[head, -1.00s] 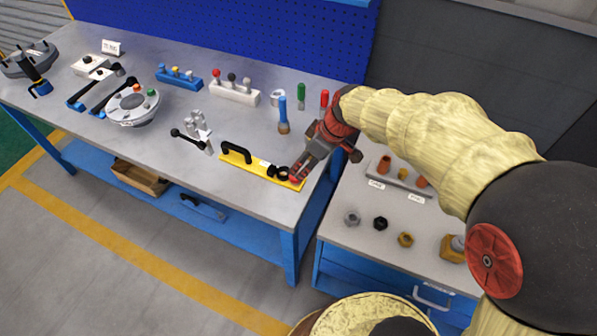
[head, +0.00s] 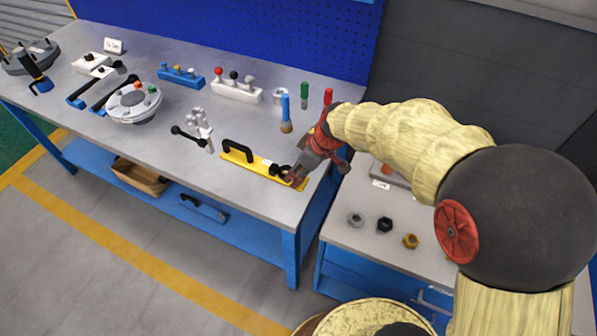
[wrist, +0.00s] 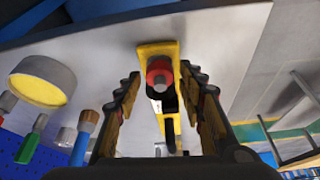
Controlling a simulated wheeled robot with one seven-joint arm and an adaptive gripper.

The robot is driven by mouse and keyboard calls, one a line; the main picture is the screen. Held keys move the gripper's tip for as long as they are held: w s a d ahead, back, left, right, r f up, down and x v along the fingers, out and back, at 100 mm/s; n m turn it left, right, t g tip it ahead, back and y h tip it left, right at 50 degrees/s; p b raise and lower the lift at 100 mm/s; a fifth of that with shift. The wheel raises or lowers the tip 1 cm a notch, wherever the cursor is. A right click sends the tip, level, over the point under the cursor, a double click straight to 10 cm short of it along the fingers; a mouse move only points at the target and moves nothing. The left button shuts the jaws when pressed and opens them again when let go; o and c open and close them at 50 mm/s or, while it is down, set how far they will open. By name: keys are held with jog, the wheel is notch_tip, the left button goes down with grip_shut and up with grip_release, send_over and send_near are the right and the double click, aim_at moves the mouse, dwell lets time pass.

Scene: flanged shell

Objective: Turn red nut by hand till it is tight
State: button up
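The red nut (wrist: 158,66) sits around a grey stud at the near end of a yellow plate (wrist: 146,50), seen in the wrist view. The yellow plate also shows in the head view (head: 240,161), lying on the workbench near its front right corner. My gripper (wrist: 160,88) is open, with one finger on each side of the nut and visible gaps between them. I cannot tell whether the fingertips are level with the nut.
A black handle (head: 238,148) stands on the same plate. A blue-handled brush (head: 286,115), a green-handled tool (head: 304,95) and a red-handled tool (head: 328,96) stand close behind my gripper. Loose nuts lie on the right-hand table (head: 340,236).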

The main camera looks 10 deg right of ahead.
jog(key=c, duration=1)
grip_shut()
jog(key=shift+m+p, duration=0.45)
jog(key=shift+m, duration=0.35)
jog(key=o, duration=1.2)
grip_release()
jog(key=v, duration=1.2)
jog(key=shift+s+a, duration=0.2)
